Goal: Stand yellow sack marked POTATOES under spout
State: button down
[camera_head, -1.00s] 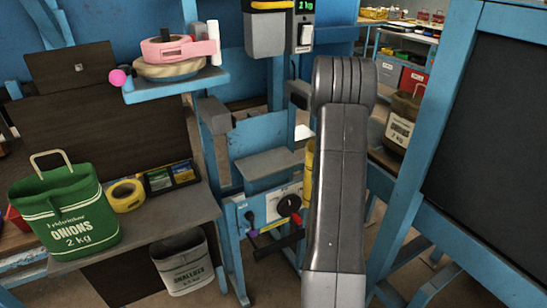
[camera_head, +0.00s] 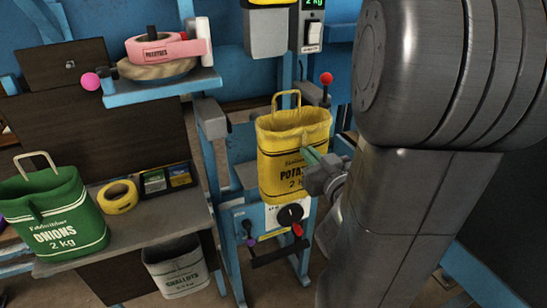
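The yellow sack marked POTATOES (camera_head: 284,148) is upright near the middle of the head view, its wire handle raised. My gripper (camera_head: 314,160) is at the sack's right side, with one greenish finger against its front. It appears shut on the sack; the other finger is hidden. The grey box-like spout housing (camera_head: 268,34) hangs above and slightly left of the sack. The grey platform (camera_head: 244,174) of the blue stand is partly hidden behind the sack. I cannot tell whether the sack's base touches it.
A green ONIONS sack (camera_head: 57,215) stands on the left bench, near a yellow tape roll (camera_head: 118,197). A grey SHALLOTS sack (camera_head: 178,268) is below. A blue shelf with pink tape (camera_head: 165,50) juts out upper left. A red-knobbed lever (camera_head: 326,79) stands behind the yellow sack.

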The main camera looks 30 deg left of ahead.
aim_at(278, 129)
jog(key=p+x, duration=0.3)
jog(key=x, duration=1.4)
jog(key=shift+w+a+r, duration=0.1)
jog(key=shift+a, duration=0.2)
notch_tip(278, 129, down, 4)
jog(key=shift+w+r+p, duration=0.1)
jog(key=shift+r+p, duration=0.1)
jog(key=shift+p, duration=0.15)
jog(key=shift+f+b, duration=0.25)
jog(key=shift+b, duration=0.1)
jog(key=c, duration=1.6)
grip_release()
jog(key=shift+r, duration=0.15)
